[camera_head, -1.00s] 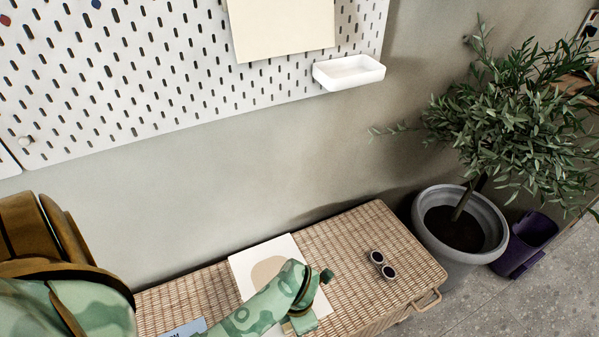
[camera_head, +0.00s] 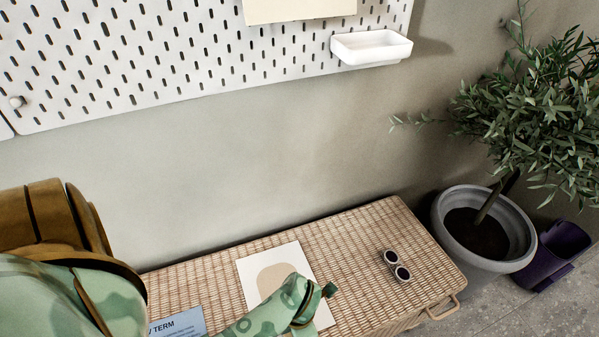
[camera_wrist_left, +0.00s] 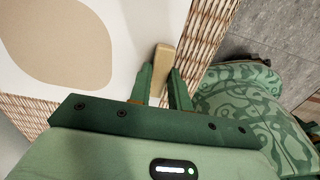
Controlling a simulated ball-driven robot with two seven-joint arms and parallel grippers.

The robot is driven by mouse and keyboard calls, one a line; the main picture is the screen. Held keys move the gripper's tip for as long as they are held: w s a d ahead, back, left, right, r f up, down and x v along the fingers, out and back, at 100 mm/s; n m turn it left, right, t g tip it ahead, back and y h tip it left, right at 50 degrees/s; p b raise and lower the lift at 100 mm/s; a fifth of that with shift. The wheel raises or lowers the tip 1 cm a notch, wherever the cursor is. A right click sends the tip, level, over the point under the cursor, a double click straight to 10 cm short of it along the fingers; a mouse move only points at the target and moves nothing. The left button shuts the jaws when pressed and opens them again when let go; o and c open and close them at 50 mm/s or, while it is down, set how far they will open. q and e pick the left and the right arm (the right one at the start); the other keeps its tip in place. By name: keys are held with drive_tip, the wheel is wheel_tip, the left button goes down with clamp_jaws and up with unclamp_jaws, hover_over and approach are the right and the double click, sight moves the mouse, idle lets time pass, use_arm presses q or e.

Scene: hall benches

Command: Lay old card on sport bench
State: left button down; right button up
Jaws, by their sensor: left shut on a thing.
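A white card with a beige rounded shape (camera_head: 270,257) lies flat over the woven bench (camera_head: 352,228) in the head view. It fills the upper left of the left wrist view (camera_wrist_left: 20,82). My left gripper (camera_head: 317,308) is at its near right part, and my forearm hides its lower part. In the left wrist view my left gripper (camera_wrist_left: 160,75) is shut on a tan bar (camera_wrist_left: 162,66) that stands against the card near its edge. I cannot tell whether the card touches the bench everywhere. My right gripper is not in view.
Sunglasses (camera_head: 397,266) lie on the bench to the right, and a blue printed card (camera_head: 178,325) shows at its front left. A white tray (camera_head: 371,48) hangs above on the pegboard (camera_head: 200,60).

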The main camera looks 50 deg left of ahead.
use_arm(q)
drive_tip(key=c, duration=1.2)
unclamp_jaws()
drive_tip(key=shift+c, duration=0.2)
drive_tip(key=shift+r, duration=0.3)
wheel_tip(320, 180, up, 16)
drive_tip(key=p, duration=0.9)
drive_tip(key=shift+p, duration=0.4)
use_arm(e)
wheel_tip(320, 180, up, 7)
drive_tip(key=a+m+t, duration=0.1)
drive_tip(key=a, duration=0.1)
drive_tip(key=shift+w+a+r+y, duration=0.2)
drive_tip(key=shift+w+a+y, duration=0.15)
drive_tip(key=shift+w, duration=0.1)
use_arm(q)
drive_tip(key=shift+f, duration=0.15)
